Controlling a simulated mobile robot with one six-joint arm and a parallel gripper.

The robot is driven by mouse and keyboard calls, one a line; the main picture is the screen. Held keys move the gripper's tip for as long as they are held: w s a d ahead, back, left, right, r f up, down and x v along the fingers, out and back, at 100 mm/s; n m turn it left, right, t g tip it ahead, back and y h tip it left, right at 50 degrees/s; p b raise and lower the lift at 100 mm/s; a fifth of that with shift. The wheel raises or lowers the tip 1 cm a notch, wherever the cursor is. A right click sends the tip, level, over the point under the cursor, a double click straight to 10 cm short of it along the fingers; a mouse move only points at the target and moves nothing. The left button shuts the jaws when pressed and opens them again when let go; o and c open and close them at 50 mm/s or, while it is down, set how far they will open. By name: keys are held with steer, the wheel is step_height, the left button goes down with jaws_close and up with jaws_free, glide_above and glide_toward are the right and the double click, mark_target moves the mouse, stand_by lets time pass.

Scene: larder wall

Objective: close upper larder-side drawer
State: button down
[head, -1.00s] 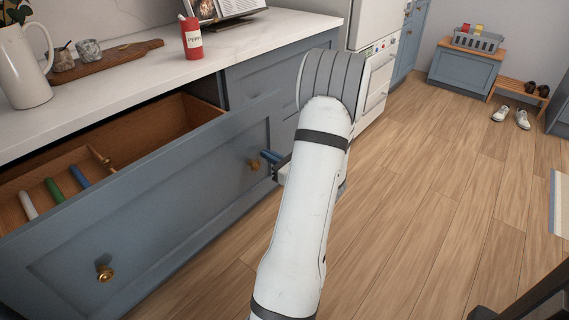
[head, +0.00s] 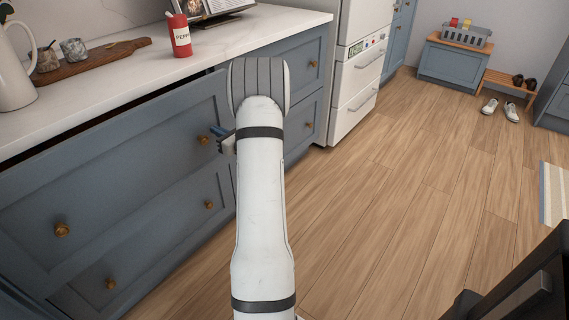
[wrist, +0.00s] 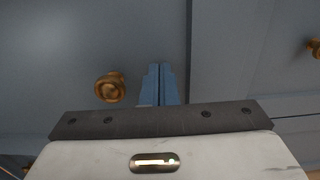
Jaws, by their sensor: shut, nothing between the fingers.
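The upper larder-side drawer (head: 130,165) is a wide blue-grey front with two brass knobs, one at its left (head: 62,230) and one at its right (head: 203,140). Its inside is out of sight. A thin dark strip shows between its top edge and the worktop, and I cannot tell whether it is fully flush. My gripper (head: 217,131) is shut and empty at the right end of the drawer front. In the wrist view its blue fingers (wrist: 160,72) point at the front, between the right knob (wrist: 110,87) and the drawer's right edge. Contact looks likely but is not clear.
A lower drawer (head: 150,235) with brass knobs lies beneath. The white worktop (head: 150,72) above holds a red pepper pot (head: 180,36), a wooden board (head: 105,55) and a white jug (head: 14,75). A white appliance (head: 355,85) stands beyond.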

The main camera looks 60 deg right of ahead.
steer(key=w, duration=0.6)
steer(key=shift+w+d+b, duration=0.1)
steer(key=shift+w+b, duration=0.25)
steer(key=shift+w, duration=0.2)
steer(key=shift+w+r, duration=0.15)
steer(key=shift+r, duration=0.1)
steer(key=shift+r, duration=0.15)
steer(key=shift+s+f, duration=0.3)
steer(key=s+p, duration=0.1)
steer(key=s, duration=1.3)
steer(key=shift+a+f, duration=0.15)
steer(key=shift+a, duration=0.15)
